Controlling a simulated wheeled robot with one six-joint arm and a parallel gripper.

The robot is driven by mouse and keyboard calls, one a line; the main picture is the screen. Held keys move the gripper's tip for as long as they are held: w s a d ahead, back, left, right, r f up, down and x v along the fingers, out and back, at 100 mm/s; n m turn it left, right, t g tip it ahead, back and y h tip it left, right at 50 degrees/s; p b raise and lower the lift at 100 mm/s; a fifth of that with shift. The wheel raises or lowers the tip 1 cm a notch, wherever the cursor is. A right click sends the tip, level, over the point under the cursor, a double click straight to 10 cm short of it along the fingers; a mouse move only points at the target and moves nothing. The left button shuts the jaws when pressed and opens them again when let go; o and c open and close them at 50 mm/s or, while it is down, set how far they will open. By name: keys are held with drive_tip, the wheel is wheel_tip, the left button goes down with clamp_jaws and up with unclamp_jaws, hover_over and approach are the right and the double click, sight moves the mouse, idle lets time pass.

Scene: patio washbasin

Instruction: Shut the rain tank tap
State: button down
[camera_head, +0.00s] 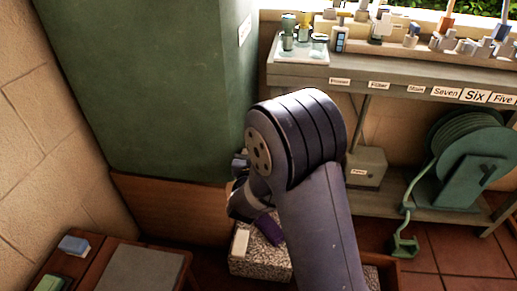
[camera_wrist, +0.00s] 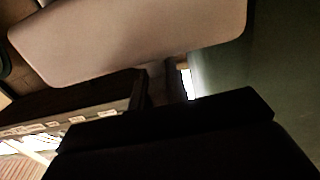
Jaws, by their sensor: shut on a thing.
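The rain tank (camera_head: 170,85) is the tall dark green body at the left of the head view. Its green wall (camera_wrist: 260,60) also fills the right of the wrist view. My gripper (camera_head: 239,168) is at the tank's lower right edge, mostly hidden behind my wrist and forearm. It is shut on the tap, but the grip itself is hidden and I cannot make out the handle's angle. In the wrist view a large, rounded beige shape and a dark block stand close to the lens and cover most of the picture.
A labelled shelf (camera_head: 400,88) with a tray (camera_head: 288,48) and small items runs to the right. A green hose reel (camera_head: 470,165) and a small box (camera_head: 366,168) stand below it. A speckled block (camera_head: 255,258) is beneath my wrist. A wooden table (camera_head: 110,262) is lower left.

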drive_tip(key=shift+r, duration=0.15)
drive_tip(key=c, duration=1.4)
unclamp_jaws()
drive_tip(key=p+v, duration=0.2)
drive_tip(key=v, duration=0.8)
drive_tip(key=shift+s, duration=0.35)
drive_tip(key=b+x, duration=0.2)
drive_tip(key=x, duration=0.8)
drive_tip(key=shift+w, duration=0.4)
